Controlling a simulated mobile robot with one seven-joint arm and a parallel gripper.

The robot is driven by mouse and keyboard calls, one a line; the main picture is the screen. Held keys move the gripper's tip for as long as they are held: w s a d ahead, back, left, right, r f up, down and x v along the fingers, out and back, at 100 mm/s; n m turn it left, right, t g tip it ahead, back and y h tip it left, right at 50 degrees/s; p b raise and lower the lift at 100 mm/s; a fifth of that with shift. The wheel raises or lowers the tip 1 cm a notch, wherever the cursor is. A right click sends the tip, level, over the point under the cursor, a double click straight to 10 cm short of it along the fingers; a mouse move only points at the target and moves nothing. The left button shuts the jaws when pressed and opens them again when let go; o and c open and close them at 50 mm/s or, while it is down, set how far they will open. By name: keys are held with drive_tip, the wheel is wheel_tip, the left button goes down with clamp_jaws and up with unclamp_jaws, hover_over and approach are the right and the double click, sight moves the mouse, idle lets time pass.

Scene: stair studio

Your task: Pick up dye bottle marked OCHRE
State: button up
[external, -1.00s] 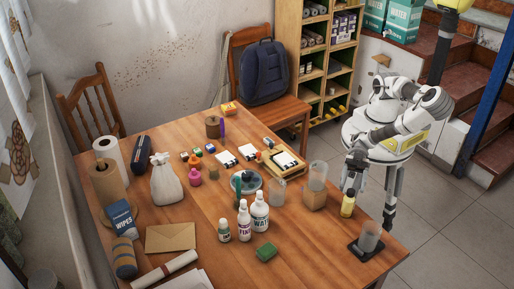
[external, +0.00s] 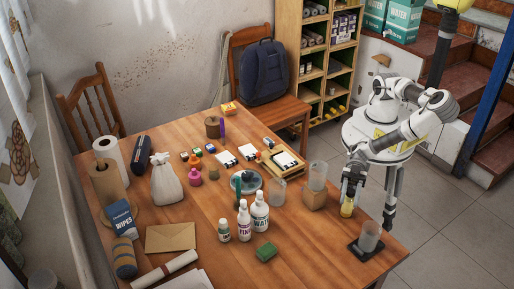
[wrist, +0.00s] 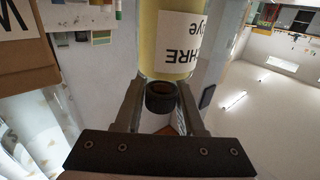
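The dye bottle (external: 347,208) is yellow and stands upright near the right edge of the wooden table, its top hidden by my gripper. In the wrist view the dye bottle (wrist: 172,38) appears cap downward in the picture, with its dark cap towards my palm. Its white label shows "HRE" and "ye" upside down; the rest is out of sight. My gripper (external: 347,194) points down over the bottle. In the wrist view the fingers of my gripper (wrist: 162,88) flank the cap and reach the bottle's body. I cannot tell whether they press on it.
A clear cup on a wooden block (external: 314,200) stands close left of the bottle. Another clear cup on a dark pad (external: 367,248) stands in front, near the table corner. White bottles (external: 260,212) and a green sponge (external: 266,251) are further left.

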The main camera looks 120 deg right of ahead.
clamp_jaws()
idle(1.0)
